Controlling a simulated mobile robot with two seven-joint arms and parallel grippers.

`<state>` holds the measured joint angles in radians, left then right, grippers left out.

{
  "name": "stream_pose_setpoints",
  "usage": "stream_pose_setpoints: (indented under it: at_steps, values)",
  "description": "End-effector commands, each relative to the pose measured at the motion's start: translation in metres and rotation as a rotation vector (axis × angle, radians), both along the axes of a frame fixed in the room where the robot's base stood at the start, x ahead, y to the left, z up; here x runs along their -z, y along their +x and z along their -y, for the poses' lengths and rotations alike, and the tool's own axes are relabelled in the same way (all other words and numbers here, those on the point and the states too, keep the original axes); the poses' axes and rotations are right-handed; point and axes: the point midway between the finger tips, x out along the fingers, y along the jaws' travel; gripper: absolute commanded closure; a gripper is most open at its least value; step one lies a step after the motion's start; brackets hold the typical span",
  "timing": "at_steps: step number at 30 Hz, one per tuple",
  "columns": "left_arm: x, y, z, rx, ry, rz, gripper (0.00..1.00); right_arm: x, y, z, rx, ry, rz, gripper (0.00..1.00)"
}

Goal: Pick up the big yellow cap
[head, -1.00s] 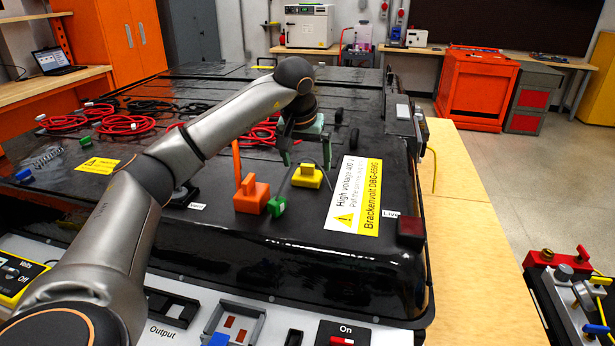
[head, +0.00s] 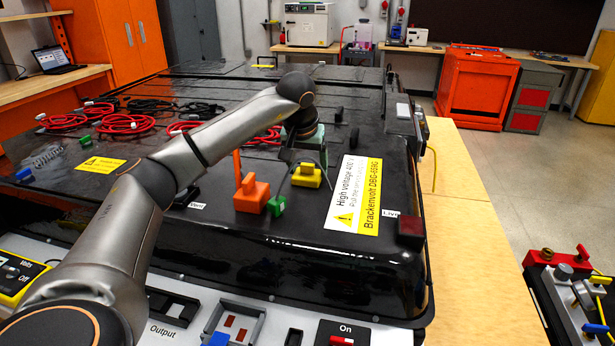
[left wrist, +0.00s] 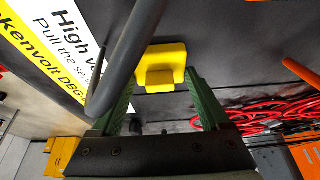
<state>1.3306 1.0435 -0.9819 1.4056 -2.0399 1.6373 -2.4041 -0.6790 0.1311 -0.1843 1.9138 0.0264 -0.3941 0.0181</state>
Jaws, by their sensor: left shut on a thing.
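The big yellow cap (head: 306,178) is on the black pack lid, left of the white and yellow warning label. My left gripper (head: 307,168) is down around it from above. In the left wrist view the cap (left wrist: 161,58) shows between the tips of the green fingers (left wrist: 161,82), and the gripper is shut on it. I cannot tell any gap between the cap and the lid. My right gripper is not in view.
An orange plug (head: 251,195) with an upright handle and a green cap (head: 276,206) stand just left of the yellow cap. A dark curved rod (left wrist: 132,45) crosses close to the left finger in the wrist view. Red cable coils (head: 125,124) lie farther back left.

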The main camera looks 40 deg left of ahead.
Motion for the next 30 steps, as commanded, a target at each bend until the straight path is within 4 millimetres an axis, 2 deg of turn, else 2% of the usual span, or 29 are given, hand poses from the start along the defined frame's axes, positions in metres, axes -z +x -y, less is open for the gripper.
stream_pose_setpoints:
  at_steps: [1,4,12,17,21,23,30]
  values:
    - [0.000,0.000,0.000,0.000,0.000,0.001,0.64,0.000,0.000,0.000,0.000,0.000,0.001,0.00]
    - [0.000,0.000,0.000,0.000,0.000,0.001,0.75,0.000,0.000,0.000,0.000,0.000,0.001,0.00]
    - [-0.002,0.000,0.000,0.000,0.000,0.001,0.76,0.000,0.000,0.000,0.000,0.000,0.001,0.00]
    - [-0.011,0.001,0.000,0.000,-0.001,0.003,0.76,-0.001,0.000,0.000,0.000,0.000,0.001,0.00]
    - [-0.034,0.002,0.001,0.002,-0.001,0.006,0.76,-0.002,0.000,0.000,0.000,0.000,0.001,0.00]
    - [-0.043,-0.007,0.005,0.003,0.000,0.006,0.76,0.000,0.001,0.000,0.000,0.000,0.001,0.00]
    - [-0.096,-0.047,0.026,0.003,0.002,0.007,0.76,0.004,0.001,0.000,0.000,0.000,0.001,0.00]
